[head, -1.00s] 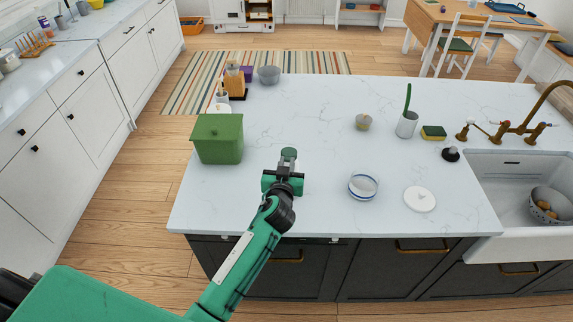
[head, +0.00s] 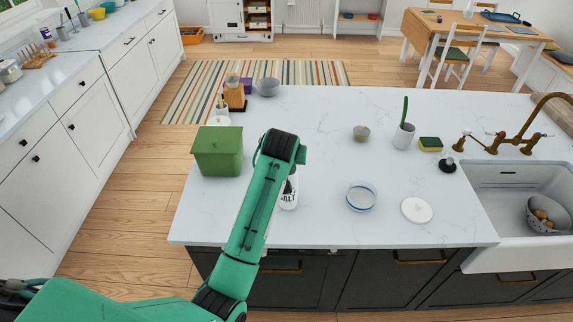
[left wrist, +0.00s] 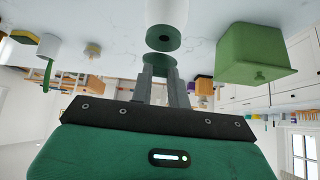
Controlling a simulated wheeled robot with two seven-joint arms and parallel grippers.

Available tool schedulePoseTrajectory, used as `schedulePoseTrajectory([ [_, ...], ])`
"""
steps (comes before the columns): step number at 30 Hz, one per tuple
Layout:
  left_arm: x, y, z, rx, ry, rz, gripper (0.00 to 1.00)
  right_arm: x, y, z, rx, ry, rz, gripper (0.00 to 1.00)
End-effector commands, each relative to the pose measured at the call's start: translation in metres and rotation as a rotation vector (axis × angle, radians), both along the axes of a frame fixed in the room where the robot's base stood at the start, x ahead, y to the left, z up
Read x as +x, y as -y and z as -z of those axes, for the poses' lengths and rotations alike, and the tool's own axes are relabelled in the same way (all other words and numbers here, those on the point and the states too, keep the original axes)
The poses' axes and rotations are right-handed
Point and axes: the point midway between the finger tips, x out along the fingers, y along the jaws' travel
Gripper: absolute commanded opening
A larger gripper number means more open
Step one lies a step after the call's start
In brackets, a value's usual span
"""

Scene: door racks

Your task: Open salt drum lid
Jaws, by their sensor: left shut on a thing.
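The white salt drum (head: 289,194) stands on the counter with dark lettering, partly hidden behind my left arm in the head view. In the left wrist view, which is upside down, the drum's white body (left wrist: 167,12) ends in a green top with a dark round centre. A green round lid (left wrist: 158,61) shows just apart from that top, at the tips of my left gripper (left wrist: 159,76). The left gripper is shut on the lid. In the head view it is hidden behind the arm. My right gripper is not in view.
A green lidded box (head: 218,152) stands left of the drum. A glass bowl with a blue rim (head: 361,198) and a white disc (head: 416,210) lie to the right. A white sink (head: 505,190) is at the far right. The counter's middle is clear.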

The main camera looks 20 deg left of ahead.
Motion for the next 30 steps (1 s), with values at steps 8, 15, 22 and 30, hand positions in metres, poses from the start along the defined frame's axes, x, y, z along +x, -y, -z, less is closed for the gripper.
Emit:
schedulePoseTrajectory([
  [8, 0.021, -0.004, -0.013, -0.046, -0.260, 0.000, 0.00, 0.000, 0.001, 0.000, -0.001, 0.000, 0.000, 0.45],
  [15, 0.037, -0.007, -0.017, -0.082, -0.467, -0.001, 0.00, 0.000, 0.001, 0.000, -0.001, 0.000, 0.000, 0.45],
  [22, 0.048, -0.009, -0.017, -0.107, -0.619, -0.001, 0.00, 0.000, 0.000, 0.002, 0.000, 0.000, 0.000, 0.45],
  [30, 0.058, -0.011, -0.015, -0.130, -0.747, -0.001, 0.00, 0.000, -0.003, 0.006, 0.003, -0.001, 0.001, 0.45],
])
